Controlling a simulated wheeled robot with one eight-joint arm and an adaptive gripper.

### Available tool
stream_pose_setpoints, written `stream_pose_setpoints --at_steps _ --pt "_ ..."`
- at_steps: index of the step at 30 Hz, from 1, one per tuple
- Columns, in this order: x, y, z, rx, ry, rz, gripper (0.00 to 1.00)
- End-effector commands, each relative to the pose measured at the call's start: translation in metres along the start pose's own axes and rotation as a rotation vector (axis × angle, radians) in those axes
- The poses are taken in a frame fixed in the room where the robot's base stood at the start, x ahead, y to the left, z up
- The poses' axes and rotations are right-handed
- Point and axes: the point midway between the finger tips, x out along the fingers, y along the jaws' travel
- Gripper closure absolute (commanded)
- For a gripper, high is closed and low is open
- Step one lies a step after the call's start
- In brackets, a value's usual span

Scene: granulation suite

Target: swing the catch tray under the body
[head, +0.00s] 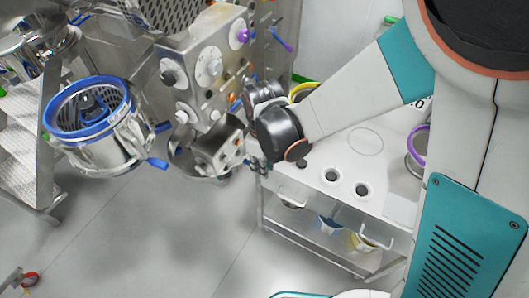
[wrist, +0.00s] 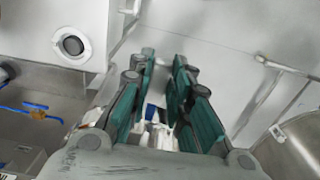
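The machine body (head: 205,75) is a steel housing with several knobs, at the upper middle of the head view. A curved steel tray, apparently the catch tray (head: 186,163), shows low beside it, partly hidden by a steel block. My gripper (head: 258,167) is just right of that block, mostly hidden behind my wrist; contact cannot be told there. In the wrist view my gripper (wrist: 160,85) has its two teal-padded fingers apart with a gap between them. A curved steel surface (wrist: 295,150) at the lower right may be the tray.
A steel drum with a blue rim (head: 118,98) stands left of the body. A white cart (head: 320,178) with round holes and a lower shelf of containers is close below my arm. Steel steps (head: 22,160) stand far left. The grey floor (head: 150,235) is clear in front.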

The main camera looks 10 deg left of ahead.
Motion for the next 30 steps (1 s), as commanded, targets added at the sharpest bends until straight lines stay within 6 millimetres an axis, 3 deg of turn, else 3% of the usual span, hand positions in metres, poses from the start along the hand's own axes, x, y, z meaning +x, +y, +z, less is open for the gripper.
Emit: stream_pose_setpoints --at_steps 8,14,23,30 --pt "0.0 -0.003 -0.001 0.004 0.0 0.0 1.0" --pt "0.001 -0.023 -0.01 0.037 0.0 0.0 1.0" --pt "0.001 -0.098 -0.05 0.177 0.0 -0.001 1.0" --pt "0.002 -0.17 -0.103 0.333 -0.001 -0.001 1.0"
